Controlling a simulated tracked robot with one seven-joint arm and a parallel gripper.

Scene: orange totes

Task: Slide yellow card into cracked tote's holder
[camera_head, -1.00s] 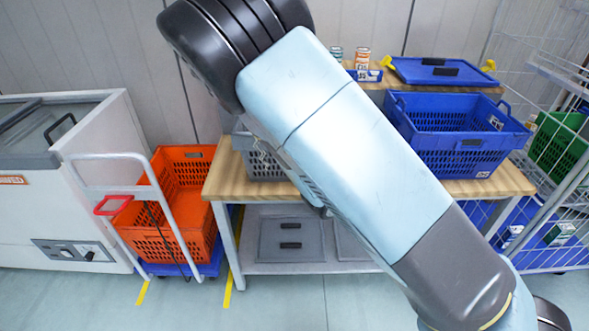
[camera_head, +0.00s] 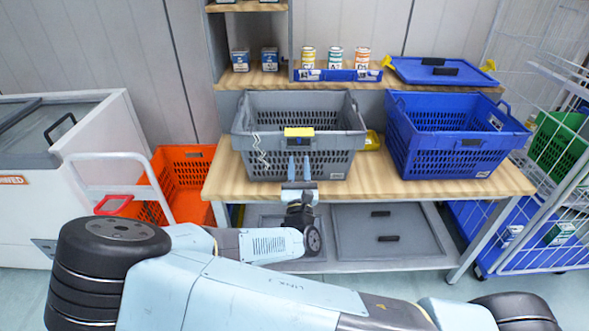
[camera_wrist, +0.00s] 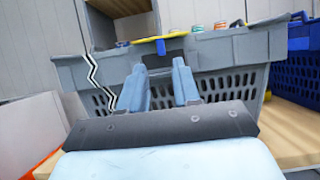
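The cracked tote (camera_head: 340,159) is grey, with a pale zigzag crack on its front left; it also shows in the wrist view (camera_wrist: 229,50). A yellow card (camera_head: 299,132) is at the holder on the tote's front rim, and it shows edge-on in the wrist view (camera_wrist: 166,36). The dark holder (camera_head: 307,142) is mostly covered, and I cannot tell how deep the card sits. My gripper (camera_head: 299,167) is in front of the tote, below the card, its fingers pointing up. In the wrist view the fingers (camera_wrist: 160,82) are apart with nothing between them.
A blue tote (camera_head: 455,155) stands right on the wooden bench (camera_head: 400,189). A yellow object (camera_head: 373,140) lies between the totes. Cans (camera_head: 335,57) and a blue lid (camera_head: 443,71) are on the shelf behind. An orange tote (camera_head: 187,180) is at left, a wire cage trolley at right.

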